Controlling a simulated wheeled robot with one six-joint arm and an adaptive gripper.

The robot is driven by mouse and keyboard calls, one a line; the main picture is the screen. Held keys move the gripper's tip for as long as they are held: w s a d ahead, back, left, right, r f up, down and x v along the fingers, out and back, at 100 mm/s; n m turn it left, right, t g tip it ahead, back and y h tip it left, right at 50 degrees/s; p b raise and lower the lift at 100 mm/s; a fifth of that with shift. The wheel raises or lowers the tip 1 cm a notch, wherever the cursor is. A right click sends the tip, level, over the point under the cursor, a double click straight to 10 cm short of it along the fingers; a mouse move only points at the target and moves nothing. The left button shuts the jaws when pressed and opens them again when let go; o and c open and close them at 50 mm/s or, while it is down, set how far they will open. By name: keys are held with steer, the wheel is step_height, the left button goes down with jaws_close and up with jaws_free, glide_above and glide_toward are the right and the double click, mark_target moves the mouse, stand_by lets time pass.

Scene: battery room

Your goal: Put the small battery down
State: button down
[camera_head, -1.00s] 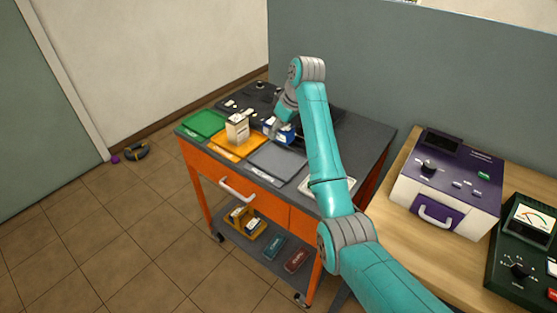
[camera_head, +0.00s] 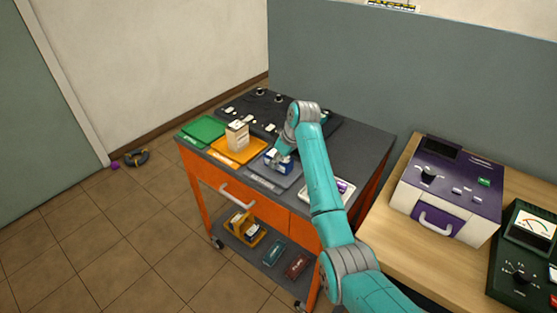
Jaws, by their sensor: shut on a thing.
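The small battery (camera_head: 284,166), blue with a white top, is in my gripper (camera_head: 281,156) over the grey tray (camera_head: 262,178) on the orange cart. My gripper is shut on it from above. The battery is low at the tray's surface; I cannot tell whether it touches. My arm and gripper hide part of the battery and the tray's far right side.
A larger white battery (camera_head: 237,136) stands on the yellow tray (camera_head: 230,154), left of the grey one. A green tray (camera_head: 202,129) is empty. A black charger (camera_head: 265,112) lies behind. A white tray (camera_head: 338,188) holds a purple item. A purple tester (camera_head: 447,188) stands at right.

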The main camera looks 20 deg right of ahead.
steer(key=c, duration=0.6)
jaws_free()
steer(key=shift+f, duration=0.1)
steer(key=v, duration=1.1)
steer(key=shift+d+r, duration=0.1)
steer(key=shift+r, duration=0.25)
steer(key=shift+s+r, duration=0.2)
steer(key=shift+r, duration=0.05)
